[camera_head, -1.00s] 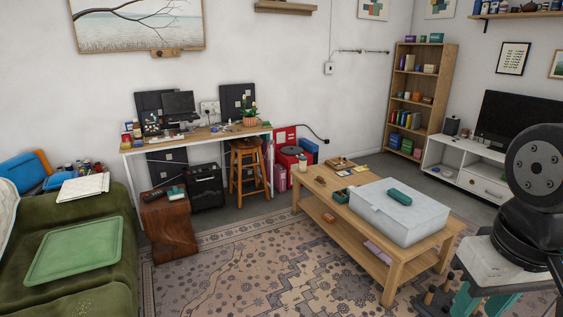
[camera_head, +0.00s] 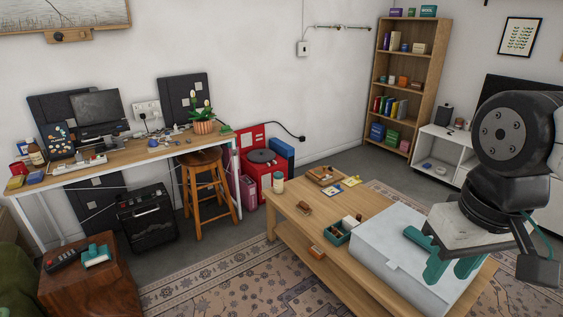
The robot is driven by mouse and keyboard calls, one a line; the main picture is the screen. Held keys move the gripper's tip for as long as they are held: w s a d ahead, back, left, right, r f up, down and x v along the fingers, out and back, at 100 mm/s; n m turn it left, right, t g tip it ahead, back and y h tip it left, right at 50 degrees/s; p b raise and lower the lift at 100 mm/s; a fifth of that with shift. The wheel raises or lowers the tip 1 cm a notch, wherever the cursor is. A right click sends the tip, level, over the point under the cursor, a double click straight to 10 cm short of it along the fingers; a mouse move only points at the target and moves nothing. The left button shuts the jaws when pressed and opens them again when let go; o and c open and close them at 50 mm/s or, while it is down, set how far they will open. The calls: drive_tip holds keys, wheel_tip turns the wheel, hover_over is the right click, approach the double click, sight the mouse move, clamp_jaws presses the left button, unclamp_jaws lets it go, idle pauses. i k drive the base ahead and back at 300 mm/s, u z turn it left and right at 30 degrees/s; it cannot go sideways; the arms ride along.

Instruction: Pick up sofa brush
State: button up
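A small brush-like thing (camera_head: 96,255), teal with a pale lower part, lies on top of the wooden block table (camera_head: 88,285) at the lower left. I take it for the sofa brush. My gripper (camera_head: 452,262), with teal fingers, hangs at the right of the view, in front of the white box. Its fingers look apart, with nothing seen between them. It is far from the brush.
A dark remote (camera_head: 67,259) lies beside the brush. A black amplifier (camera_head: 146,216) and wooden stool (camera_head: 205,182) stand behind. The coffee table (camera_head: 290,215) bears a white box (camera_head: 385,250) and small items. Patterned rug (camera_head: 225,285) lies between the tables.

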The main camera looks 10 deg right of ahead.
sight(303, 206)
drive_tip(key=i, duration=0.45)
drive_tip(key=u, duration=0.65)
drive_tip(key=i, duration=1.05)
drive_tip(key=u, duration=0.4)
